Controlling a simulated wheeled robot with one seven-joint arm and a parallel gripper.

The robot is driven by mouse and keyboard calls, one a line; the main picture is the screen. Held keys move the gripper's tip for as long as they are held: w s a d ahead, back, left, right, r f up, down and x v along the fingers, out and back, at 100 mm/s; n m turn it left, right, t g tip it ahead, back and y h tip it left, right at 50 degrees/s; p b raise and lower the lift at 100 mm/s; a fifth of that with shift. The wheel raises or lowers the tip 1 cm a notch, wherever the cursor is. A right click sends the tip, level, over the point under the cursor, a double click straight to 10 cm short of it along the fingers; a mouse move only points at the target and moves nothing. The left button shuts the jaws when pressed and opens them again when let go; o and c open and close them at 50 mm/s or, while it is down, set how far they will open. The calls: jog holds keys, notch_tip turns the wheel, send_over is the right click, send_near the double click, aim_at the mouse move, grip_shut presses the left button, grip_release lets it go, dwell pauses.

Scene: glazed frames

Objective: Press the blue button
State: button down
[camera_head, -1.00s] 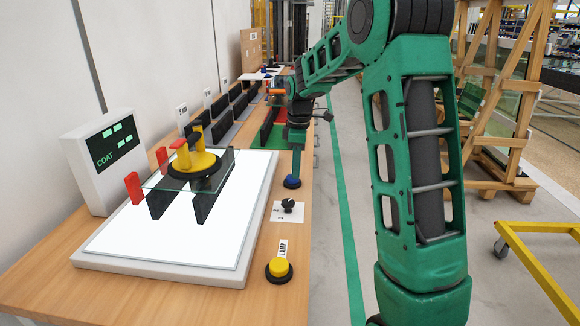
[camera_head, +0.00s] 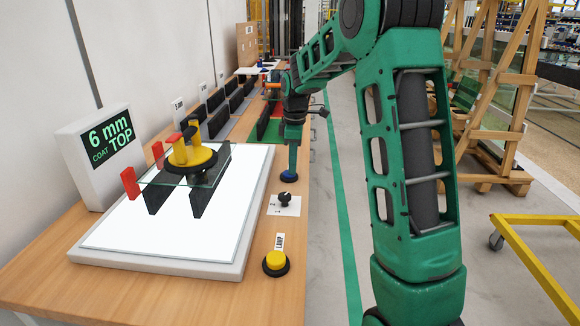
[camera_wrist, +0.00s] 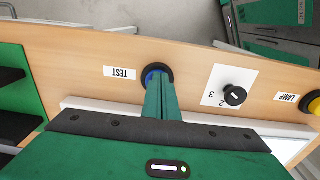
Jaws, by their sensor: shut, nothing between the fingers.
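The blue button (camera_head: 289,179) sits in a dark round collar on the wooden bench, by its right edge. In the wrist view the blue button (camera_wrist: 149,76) is mostly hidden behind my fingers, with a "TEST" label beside it. My green gripper (camera_head: 291,170) points straight down, shut and empty, with its tips at the top of the button. The tips appear to touch it; in the wrist view my gripper (camera_wrist: 158,84) covers the button's middle. How far the button is pressed in cannot be told.
A display box (camera_head: 99,155) reads "6 mm COAT TOP". A white light panel (camera_head: 160,244) carries a glass piece with a yellow-black suction lifter (camera_head: 191,150). A black knob (camera_head: 287,198) and a yellow "LAMP" button (camera_head: 275,261) are nearer on the bench. A yellow cart (camera_head: 540,240) stands right.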

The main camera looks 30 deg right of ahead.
notch_tip(320, 180, up, 14)
jog(key=shift+s, duration=0.25)
jog(key=shift+s+d, duration=0.1)
jog(key=shift+d, duration=0.05)
dwell(0.4)
jog(key=s+f+m, duration=0.4)
jog(key=s+m, duration=0.2)
jog(key=s, duration=0.7)
jog(key=s+f+m, duration=0.4)
jog(key=s+m, duration=0.1)
jog(key=s, duration=0.8)
jog(key=s+f+m, duration=0.4)
jog(key=s+m, duration=0.2)
jog(key=s, duration=0.7)
jog(key=shift+m, duration=0.3)
jog(key=shift+w, duration=0.1)
jog(key=shift+w+f+g, duration=0.3)
jog(key=shift+w, duration=0.3)
